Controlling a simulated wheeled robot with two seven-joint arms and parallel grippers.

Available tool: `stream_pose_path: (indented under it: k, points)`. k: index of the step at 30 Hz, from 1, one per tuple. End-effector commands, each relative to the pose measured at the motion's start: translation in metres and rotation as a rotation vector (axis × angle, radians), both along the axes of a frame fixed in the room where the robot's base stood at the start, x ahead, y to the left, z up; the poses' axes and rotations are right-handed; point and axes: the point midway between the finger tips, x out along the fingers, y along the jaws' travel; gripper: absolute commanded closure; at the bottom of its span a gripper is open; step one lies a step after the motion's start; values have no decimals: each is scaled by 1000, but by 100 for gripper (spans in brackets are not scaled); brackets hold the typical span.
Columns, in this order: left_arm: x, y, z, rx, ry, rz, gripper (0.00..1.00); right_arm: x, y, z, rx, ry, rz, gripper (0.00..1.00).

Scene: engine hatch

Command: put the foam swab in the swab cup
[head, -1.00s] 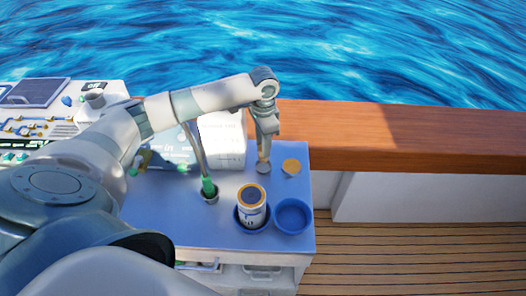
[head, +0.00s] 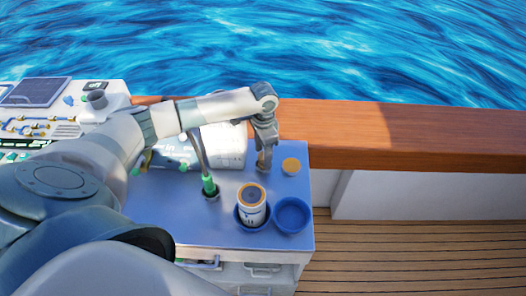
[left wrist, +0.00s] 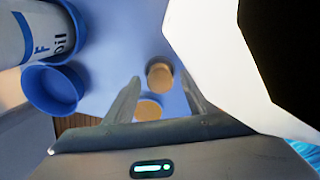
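A small tan-topped cylinder (left wrist: 160,75), which looks like the foam swab, stands on the blue-grey top. It shows between the fingertips in the left wrist view, with gaps on both sides. My left gripper (left wrist: 160,78) is open around it; in the head view the gripper (head: 264,163) points down and mostly hides it. A second tan-topped round piece (head: 291,166) stands just right of it, also in the left wrist view (left wrist: 148,107). An empty blue cup (head: 292,215) stands nearer me; I cannot tell whether it is the swab cup. My right gripper is not in view.
A labelled can (head: 251,203) stands in a blue holder beside the empty cup. A green-ended rod (head: 208,185) rises from a dark socket. A white box (head: 225,145) is behind my forearm. A wooden rail (head: 400,130) runs behind the top.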

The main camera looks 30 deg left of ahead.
Motion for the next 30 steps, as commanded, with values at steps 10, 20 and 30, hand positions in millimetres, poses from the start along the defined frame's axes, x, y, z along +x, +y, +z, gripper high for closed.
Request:
stream_pose_path:
  k: [10,20,30]
  points:
    - [0,0,1,1,-1,0,50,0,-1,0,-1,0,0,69]
    - [1,0,29,0,-4,0,50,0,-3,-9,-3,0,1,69]
    - [1,0,89,0,-4,-1,50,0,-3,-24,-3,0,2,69]
